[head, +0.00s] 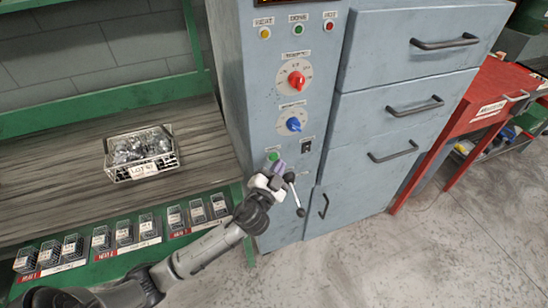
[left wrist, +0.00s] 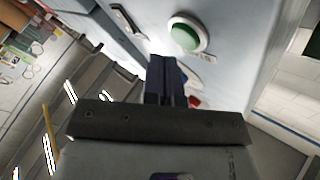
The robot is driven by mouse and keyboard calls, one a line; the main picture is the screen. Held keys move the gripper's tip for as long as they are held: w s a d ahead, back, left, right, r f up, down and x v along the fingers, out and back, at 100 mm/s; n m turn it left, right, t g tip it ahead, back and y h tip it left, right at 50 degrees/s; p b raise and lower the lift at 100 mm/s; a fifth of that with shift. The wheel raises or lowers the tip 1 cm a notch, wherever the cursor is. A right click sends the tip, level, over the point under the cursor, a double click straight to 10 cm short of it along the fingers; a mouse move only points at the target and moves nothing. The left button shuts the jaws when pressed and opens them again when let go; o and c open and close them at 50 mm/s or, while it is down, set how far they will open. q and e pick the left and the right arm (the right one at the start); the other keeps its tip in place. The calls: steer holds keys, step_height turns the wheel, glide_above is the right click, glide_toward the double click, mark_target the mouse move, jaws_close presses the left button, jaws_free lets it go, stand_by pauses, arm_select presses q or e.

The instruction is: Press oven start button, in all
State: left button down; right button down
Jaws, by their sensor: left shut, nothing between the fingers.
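The oven (head: 240,90) is a tall grey-blue cabinet with a control panel on its front. A green button (head: 272,156) sits low on the panel's left side. In the left wrist view the green button (left wrist: 186,35) is large, round and set in a pale ring. My left gripper (head: 279,167) is just in front of the panel, beside the green button. In the left wrist view its dark fingers (left wrist: 166,62) are shut and empty, with tips just below and left of the button. I cannot tell whether they touch the panel. My right gripper is not in view.
Above the button are a blue knob (head: 294,124), a red knob (head: 296,79) and a black switch (head: 306,145). A wire basket of metal parts (head: 143,152) stands on the bench left; drawers (head: 400,110) are right.

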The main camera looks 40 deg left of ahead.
arm_select(q)
steer(key=shift+w+a, duration=0.1)
steer(key=shift+a, duration=0.05)
stand_by(0.3)
steer(key=shift+w+a, duration=0.1)
steer(key=shift+a, duration=0.15)
steer(key=shift+w+a, duration=0.2)
steer(key=shift+a, duration=0.15)
stand_by(0.7)
steer(key=shift+s+d, duration=0.1)
steer(key=shift+d, duration=0.1)
steer(key=shift+s+d, duration=0.3)
steer(key=shift+d, duration=0.25)
stand_by(0.3)
